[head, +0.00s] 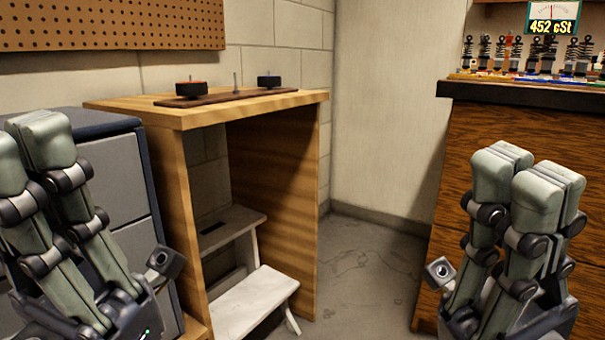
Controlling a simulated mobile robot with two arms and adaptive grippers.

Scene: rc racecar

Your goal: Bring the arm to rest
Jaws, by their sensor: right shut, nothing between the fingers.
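My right gripper (524,182) stands upright at the lower right, in front of the dark wood cabinet. Its grey-green padded fingers point up and are shut with nothing between them. My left gripper (30,152) stands upright at the left edge, in front of the grey drawer unit. Its fingers also point up and are partly cut off by the picture edge, so its opening cannot be told. No object shows in it.
A white step stool (250,300) stands beneath. The wood cabinet (520,150) carries several shock absorbers. A grey drawer unit (118,165) is left. Floor between is clear.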

